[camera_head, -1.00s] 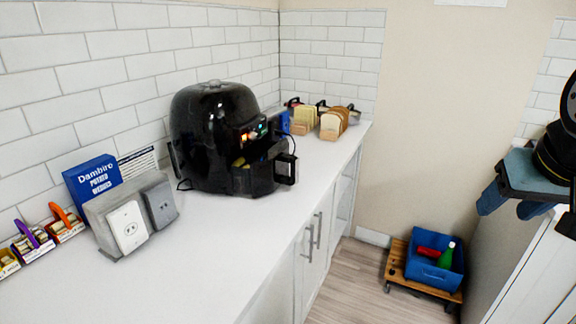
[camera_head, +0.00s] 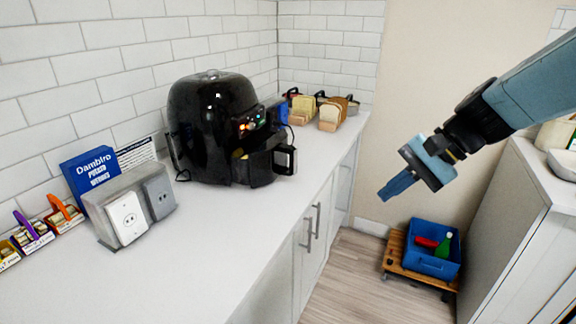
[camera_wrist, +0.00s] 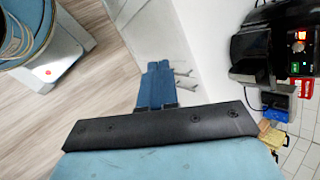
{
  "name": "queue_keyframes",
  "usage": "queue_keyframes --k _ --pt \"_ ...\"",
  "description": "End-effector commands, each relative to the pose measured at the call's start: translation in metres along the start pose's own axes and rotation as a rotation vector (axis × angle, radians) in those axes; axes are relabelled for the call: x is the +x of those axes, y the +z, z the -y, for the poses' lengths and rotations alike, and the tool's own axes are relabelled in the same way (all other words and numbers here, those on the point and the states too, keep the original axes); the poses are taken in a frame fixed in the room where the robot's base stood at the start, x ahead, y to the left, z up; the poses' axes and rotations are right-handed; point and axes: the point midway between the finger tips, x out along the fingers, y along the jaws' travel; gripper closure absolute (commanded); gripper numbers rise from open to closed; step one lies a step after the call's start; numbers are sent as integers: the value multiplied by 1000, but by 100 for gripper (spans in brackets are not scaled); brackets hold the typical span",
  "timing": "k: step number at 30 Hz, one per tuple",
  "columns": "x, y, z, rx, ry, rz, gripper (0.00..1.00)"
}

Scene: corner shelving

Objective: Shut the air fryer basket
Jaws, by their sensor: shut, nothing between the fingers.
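The black air fryer (camera_head: 212,128) stands on the white counter against the tiled wall. Its basket (camera_head: 255,165) sticks out partway at the front, with the handle (camera_head: 286,160) toward the right. Something yellow shows at the basket's top edge. My gripper (camera_head: 384,197) is shut and empty, in the air to the right of the counter edge, well apart from the handle. In the wrist view my blue fingers (camera_wrist: 157,68) are together, and the air fryer (camera_wrist: 262,52) shows at the upper right, partly cut off.
A grey socket box (camera_head: 130,205) and a blue Dambiro box (camera_head: 92,170) stand left of the air fryer. Bread in wooden holders (camera_head: 330,118) is behind it. A blue crate (camera_head: 433,250) on a wooden dolly is on the floor. A cabinet (camera_head: 520,235) stands at right.

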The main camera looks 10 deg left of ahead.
Motion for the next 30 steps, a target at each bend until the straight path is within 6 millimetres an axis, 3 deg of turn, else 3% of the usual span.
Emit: queue_keyframes --k 11,18,30 --pt "58 -37 62 370 -243 304 100" --pt "91 -74 94 615 -401 462 100" --pt "148 -154 119 1000 -654 640 100"
